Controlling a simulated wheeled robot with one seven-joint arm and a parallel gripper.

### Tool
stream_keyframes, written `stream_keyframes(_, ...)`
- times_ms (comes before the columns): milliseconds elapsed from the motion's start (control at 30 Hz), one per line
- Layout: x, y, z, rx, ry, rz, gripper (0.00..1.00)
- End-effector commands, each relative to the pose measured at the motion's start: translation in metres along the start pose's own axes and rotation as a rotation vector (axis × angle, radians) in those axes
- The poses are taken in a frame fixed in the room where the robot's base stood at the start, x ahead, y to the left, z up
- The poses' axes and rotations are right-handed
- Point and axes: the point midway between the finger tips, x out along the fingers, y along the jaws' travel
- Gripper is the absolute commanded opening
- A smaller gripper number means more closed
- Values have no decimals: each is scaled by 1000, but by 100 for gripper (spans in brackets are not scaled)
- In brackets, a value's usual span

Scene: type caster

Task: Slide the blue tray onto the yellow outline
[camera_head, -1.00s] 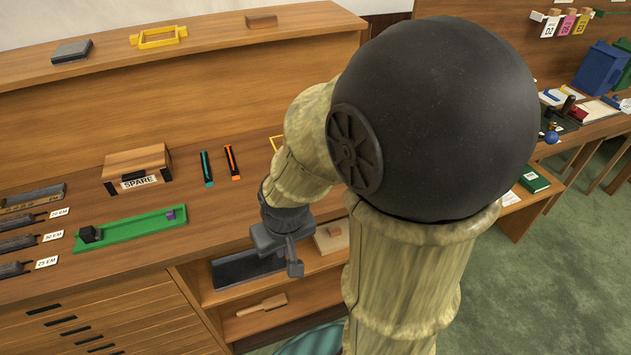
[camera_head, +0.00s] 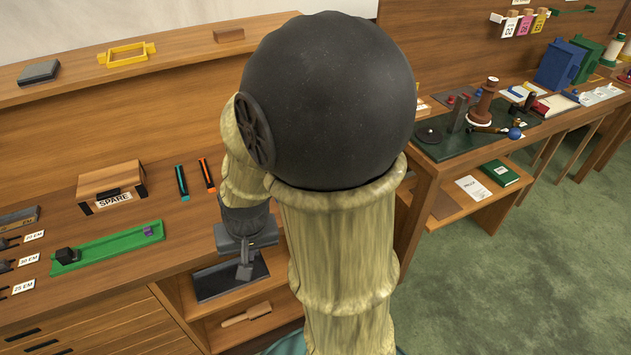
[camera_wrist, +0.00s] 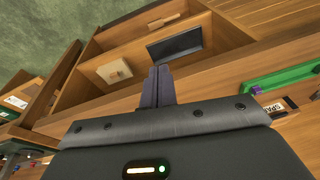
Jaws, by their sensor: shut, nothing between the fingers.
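My gripper (camera_head: 245,268) is shut and empty, in front of the bench edge; its fingertips point over the lower shelf in the wrist view (camera_wrist: 158,72). I cannot make out a blue tray on the bench; my arm hides part of the top. The yellow outline on the bench top is also hidden behind my arm. A yellow frame with handles (camera_head: 127,54) lies on the upper ledge. A blue upright box (camera_head: 560,63) stands on the far right bench.
A green tray (camera_head: 108,247) with a dark block and a purple block lies on the bench. A dark tray (camera_head: 232,277) and a wooden paddle (camera_head: 246,315) lie on lower shelves. Green floor is open at right.

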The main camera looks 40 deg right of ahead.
Motion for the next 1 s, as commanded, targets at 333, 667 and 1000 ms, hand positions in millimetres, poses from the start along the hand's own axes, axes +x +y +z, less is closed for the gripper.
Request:
stream_keyframes(333, -34, 67, -81, 1318, -8, -16, 0)
stream_keyframes(667, -48, 173, -125, 2587, 56, -29, 0)
stream_keyframes(1000, -44, 213, -128, 3022, 101, -51, 0)
